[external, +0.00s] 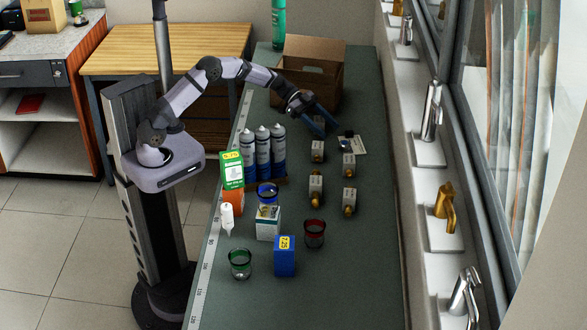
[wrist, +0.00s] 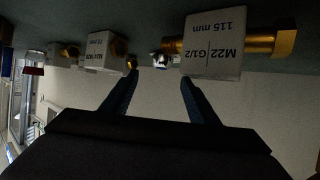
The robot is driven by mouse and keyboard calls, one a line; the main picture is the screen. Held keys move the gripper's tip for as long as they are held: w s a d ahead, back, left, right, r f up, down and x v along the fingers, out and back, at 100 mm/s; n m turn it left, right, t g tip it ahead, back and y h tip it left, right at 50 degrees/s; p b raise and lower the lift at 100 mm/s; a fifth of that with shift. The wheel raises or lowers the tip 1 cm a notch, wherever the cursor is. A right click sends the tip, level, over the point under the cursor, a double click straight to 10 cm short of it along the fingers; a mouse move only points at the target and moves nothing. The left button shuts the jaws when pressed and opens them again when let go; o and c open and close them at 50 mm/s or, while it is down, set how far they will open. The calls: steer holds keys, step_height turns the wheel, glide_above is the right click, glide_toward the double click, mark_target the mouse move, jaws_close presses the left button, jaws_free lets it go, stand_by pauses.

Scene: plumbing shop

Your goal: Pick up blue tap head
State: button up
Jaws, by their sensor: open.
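My gripper (external: 322,119) is open, its two blue fingers reaching down over the far part of the green bench, in front of the cardboard box. In the wrist view the open fingers (wrist: 157,82) have nothing held between them. A small dark and white piece (external: 347,133), which may be the blue tap head, lies on a white card (external: 356,146) just right of and nearer than my gripper. A small shiny silver piece (wrist: 161,60) shows beyond and between the fingertips in the wrist view, apart from them. I cannot tell if it is the same piece.
White-labelled brass valves (external: 317,151) stand close by; one labelled valve (wrist: 213,47) is near a fingertip in the wrist view. The open cardboard box (external: 309,75) is behind. The bench's near right part is clear.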

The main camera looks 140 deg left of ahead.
steer(key=shift+w+a+f+p, duration=0.1)
steer(key=shift+w+f+p, duration=0.1)
steer(key=shift+w, duration=0.15)
steer(key=shift+w+f+p, duration=0.1)
steer(key=shift+w+p, duration=0.1)
steer(key=shift+w, duration=0.1)
steer(key=shift+a+p+x, duration=0.1)
steer(key=shift+p+x, duration=0.65)
steer(key=shift+x, duration=0.75)
steer(key=shift+a+p+x, duration=0.15)
steer(key=shift+p+x, duration=0.6)
steer(key=shift+x, duration=0.75)
steer(key=shift+s+f, duration=0.1)
steer(key=shift+s, duration=0.05)
steer(key=c, duration=1.2)
step_height(320, 180, up, 10)
steer(key=b, duration=0.3)
step_height(320, 180, up, 8)
steer(key=p, duration=0.8)
glide_above(343, 142)
steer(key=s, duration=0.1)
steer(key=shift+s+d+f, duration=0.1)
